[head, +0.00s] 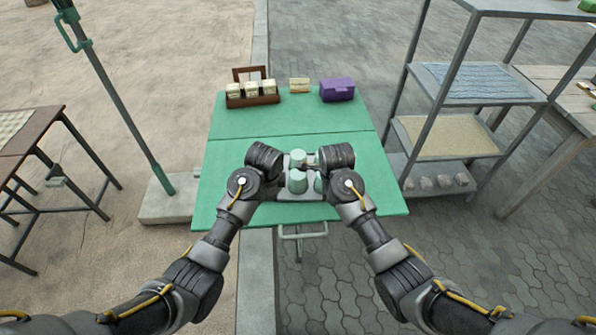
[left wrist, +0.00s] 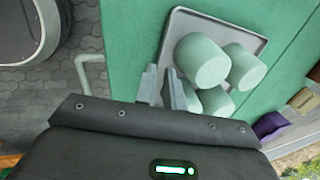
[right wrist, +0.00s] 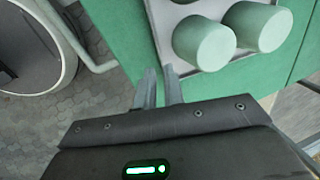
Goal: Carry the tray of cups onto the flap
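A grey tray (head: 285,191) with several pale green cups (head: 298,157) is on or just above the near green panel, between my two grippers. In the left wrist view the tray (left wrist: 256,42) has a raised rim and holds cups (left wrist: 203,60) close together. My left gripper (left wrist: 161,72) has its fingertips at one edge of the tray, with a narrow gap between them. My right gripper (right wrist: 159,72) is likewise at the tray's edge, near cups (right wrist: 203,42). The frames do not show clearly whether either grips the rim. In the head view my wrists hide the fingertips.
A green table (head: 235,121) has a seam between its far part and near panel (head: 222,180). On its far part stand a brown rack of pale blocks (head: 252,91), a small cream item (head: 299,85) and a purple box (head: 337,89). Shelves (head: 450,138) stand right, a post (head: 120,95) left.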

